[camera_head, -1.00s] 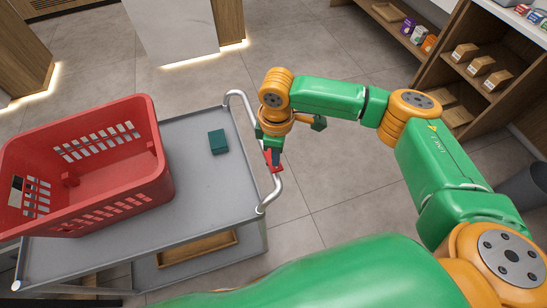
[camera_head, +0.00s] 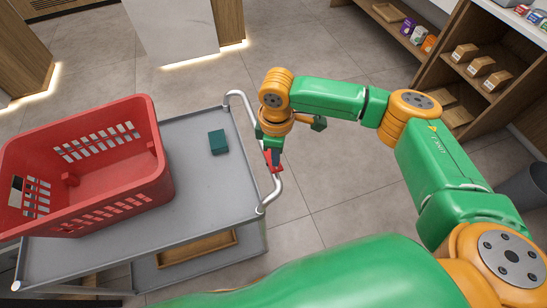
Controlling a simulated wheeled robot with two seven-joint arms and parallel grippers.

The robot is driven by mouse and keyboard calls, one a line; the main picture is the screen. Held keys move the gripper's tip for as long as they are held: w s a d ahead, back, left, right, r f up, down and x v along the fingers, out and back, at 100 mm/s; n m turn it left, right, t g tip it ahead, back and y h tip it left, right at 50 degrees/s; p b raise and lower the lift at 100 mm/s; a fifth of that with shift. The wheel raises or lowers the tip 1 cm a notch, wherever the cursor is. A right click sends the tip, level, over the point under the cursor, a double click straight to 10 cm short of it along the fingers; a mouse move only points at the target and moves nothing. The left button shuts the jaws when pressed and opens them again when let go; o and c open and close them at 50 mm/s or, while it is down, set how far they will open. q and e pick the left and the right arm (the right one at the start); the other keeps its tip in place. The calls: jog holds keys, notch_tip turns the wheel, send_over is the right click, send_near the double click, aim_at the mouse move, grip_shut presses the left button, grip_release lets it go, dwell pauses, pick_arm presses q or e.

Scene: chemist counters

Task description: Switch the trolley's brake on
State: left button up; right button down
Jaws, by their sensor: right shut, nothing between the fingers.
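The grey trolley (camera_head: 205,185) stands at the lower left, with a silver push handle (camera_head: 276,187) on its right side. A small red part (camera_head: 268,161), which looks like the brake lever, sits at the handle beside my right gripper (camera_head: 273,160). My right gripper is shut with nothing between its fingers and points down at the handle. Its fingertips overlap the red part in the picture, and I cannot tell if they touch it. The lever's exact position is too small to tell. My left gripper is not in view.
A red basket (camera_head: 160,178) and a small dark green box (camera_head: 218,142) stand on the trolley top. A wooden tray (camera_head: 197,249) lies on its lower shelf. Shelves with boxes (camera_head: 464,52) stand at the upper right. The tiled floor right of the handle is clear.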

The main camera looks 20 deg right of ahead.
jog(key=shift+f+b, duration=0.45)
jog(key=shift+f, duration=0.65)
dwell(0.8)
jog(key=shift+r, duration=0.1)
notch_tip(320, 180, up, 7)
jog(key=p, duration=0.9)
jog(key=shift+r, duration=0.1)
jog(key=shift+f, duration=0.2)
